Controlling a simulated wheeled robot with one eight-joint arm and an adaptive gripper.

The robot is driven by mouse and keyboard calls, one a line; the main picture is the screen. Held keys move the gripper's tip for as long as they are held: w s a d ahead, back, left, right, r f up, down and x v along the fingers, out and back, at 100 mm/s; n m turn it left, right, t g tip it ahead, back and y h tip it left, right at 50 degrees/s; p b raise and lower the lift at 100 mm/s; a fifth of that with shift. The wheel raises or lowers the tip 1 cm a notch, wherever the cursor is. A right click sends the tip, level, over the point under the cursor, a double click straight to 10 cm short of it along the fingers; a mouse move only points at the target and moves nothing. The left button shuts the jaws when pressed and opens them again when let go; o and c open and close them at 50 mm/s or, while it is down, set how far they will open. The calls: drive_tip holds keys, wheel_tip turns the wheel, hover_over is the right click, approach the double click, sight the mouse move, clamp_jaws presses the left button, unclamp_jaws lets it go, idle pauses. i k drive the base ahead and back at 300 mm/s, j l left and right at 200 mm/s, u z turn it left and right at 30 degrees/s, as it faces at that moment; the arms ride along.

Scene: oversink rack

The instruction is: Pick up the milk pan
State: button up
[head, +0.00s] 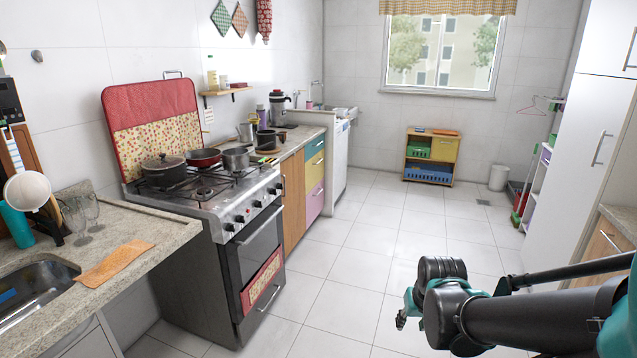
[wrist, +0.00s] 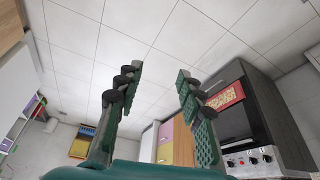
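A grey saucepan (head: 236,158) stands on the right side of the stove top (head: 205,200); it looks like the milk pan. A dark pan (head: 267,140) stands on the counter beyond the stove, and I cannot rule it out. My gripper (head: 401,318) is in the open floor area right of the stove, low and far from the pans. In the wrist view my gripper (wrist: 158,72) is open, its fingers wide apart with nothing between them. No pan shows in the wrist view.
A lidded black pot (head: 163,170) and a red pan (head: 203,158) stand beside the saucepan. A red splash cover (head: 155,120) rises behind them. The oven front (head: 262,258) faces the clear tiled floor (head: 330,270). A white fridge-like cabinet (head: 590,160) stands at right.

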sight(264, 137)
drive_tip(key=i+l+u, duration=0.15)
drive_tip(key=i, duration=0.3)
drive_tip(key=i+l+u, duration=0.1)
drive_tip(key=i, duration=0.4)
drive_tip(key=i+l+u, duration=0.15)
drive_tip(key=i+l, duration=0.15)
drive_tip(key=i, duration=0.15)
drive_tip(key=i+l+u, duration=0.15)
drive_tip(key=i+l, duration=0.15)
drive_tip(key=i, duration=0.15)
